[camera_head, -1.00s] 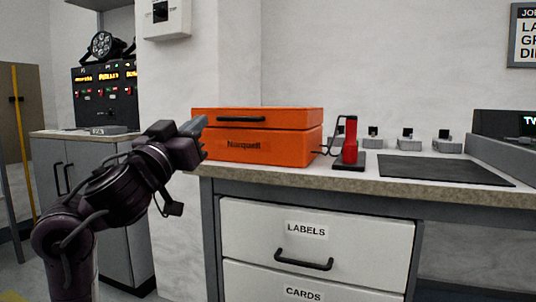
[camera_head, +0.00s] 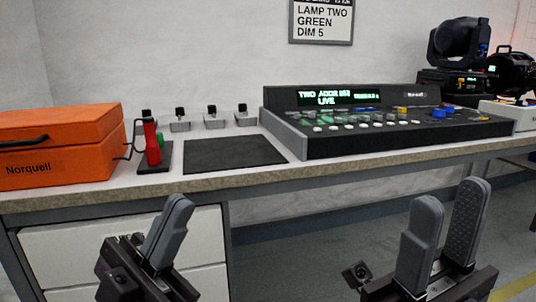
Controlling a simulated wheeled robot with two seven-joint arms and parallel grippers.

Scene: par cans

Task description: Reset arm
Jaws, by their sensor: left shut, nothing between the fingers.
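My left gripper (camera_head: 178,208) is in front of the bench's drawers, below the worktop edge. Its grey fingers are together and nothing is between them. My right gripper (camera_head: 449,203) is at the lower right, in front of the open space under the bench. Its two grey fingers stand apart, pointing up, with nothing between them. Both grippers are clear of the things on the bench. Most of both arms is outside the frame.
The bench (camera_head: 230,186) carries an orange Norquell case (camera_head: 60,147), a red-handled tool on a stand (camera_head: 152,143), a dark mat (camera_head: 232,153), small grey holders and a lighting console (camera_head: 380,125). Stage lights (camera_head: 458,45) stand at the back right. A sign (camera_head: 322,20) hangs above.

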